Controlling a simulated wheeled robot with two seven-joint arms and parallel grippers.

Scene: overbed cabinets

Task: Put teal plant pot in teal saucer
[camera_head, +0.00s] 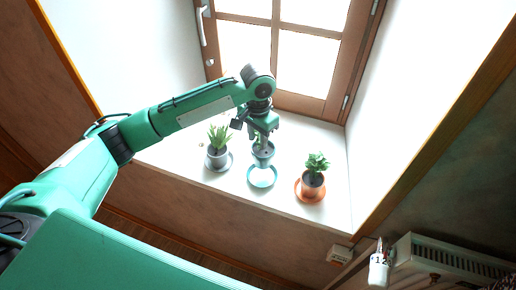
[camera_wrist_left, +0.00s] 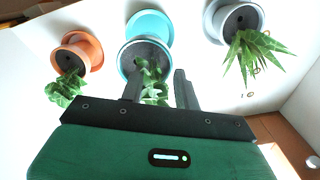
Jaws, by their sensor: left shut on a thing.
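The teal plant pot (camera_head: 263,154) with a green plant hangs under my left gripper (camera_head: 262,142) on the white sill. My left gripper is shut on the pot. In the left wrist view the pot (camera_wrist_left: 128,62) and its leaves show at the fingers (camera_wrist_left: 158,88), one finger overlapping the pot's rim. The teal saucer (camera_head: 262,183) lies just in front of the pot in the head view, and the pot overlaps its far edge. The saucer (camera_wrist_left: 150,20) also shows past the pot in the wrist view. The gap between pot and saucer is hard to judge.
A grey pot (camera_head: 217,156) with a spiky plant stands on a grey saucer to the left. An orange pot (camera_head: 312,184) on an orange saucer stands to the right. The window (camera_head: 300,50) is behind. The sill's front edge is close to the saucers.

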